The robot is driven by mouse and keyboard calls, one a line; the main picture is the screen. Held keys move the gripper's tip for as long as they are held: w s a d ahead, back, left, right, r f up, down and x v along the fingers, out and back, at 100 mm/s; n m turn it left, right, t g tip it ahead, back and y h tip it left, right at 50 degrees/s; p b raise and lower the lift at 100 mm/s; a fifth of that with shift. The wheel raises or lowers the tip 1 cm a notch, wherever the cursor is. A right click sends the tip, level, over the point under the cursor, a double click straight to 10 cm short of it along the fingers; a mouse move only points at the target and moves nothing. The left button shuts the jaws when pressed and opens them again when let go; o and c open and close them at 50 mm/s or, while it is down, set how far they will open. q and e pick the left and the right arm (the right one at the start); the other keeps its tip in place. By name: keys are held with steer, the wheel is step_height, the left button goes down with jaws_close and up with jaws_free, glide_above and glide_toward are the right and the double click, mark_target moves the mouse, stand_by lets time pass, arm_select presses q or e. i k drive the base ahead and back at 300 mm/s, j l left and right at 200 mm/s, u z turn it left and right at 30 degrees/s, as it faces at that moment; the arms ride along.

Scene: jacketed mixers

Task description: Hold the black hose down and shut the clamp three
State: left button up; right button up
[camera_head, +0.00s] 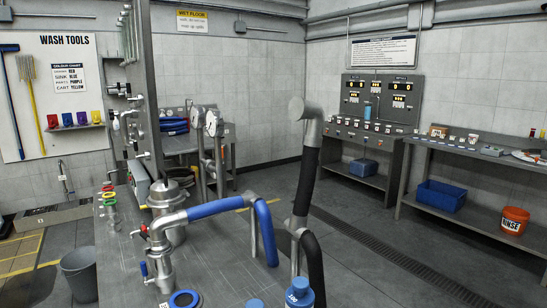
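A black hose (306,182) stands up at the middle of the view, with a grey metal elbow end (308,112) at its top pointing up and left. Below it, near a short grey metal bend (299,229), a black length (314,266) curves down to the right of the bench. I cannot tell whether the two black lengths are one hose. A blue hose (262,228) with a metal end runs from a steel vessel (159,252) and bends down. I cannot make out which fitting is clamp three. Neither of my grippers shows.
The grey bench (215,255) carries a steel pot (172,192), coloured rings (108,196) and a blue bottle (299,292). A grey bin (80,273) stands left. A control panel (381,98) and side bench (480,150) stand behind. Floor at right is open.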

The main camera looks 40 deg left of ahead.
mark_target(299, 108)
steer(key=i+l+u, duration=0.1)
steer(key=u, duration=0.25)
steer(key=i+l+u, duration=0.2)
steer(key=u, duration=0.2)
steer(key=i+l+u, duration=0.2)
steer(key=u, duration=0.15)
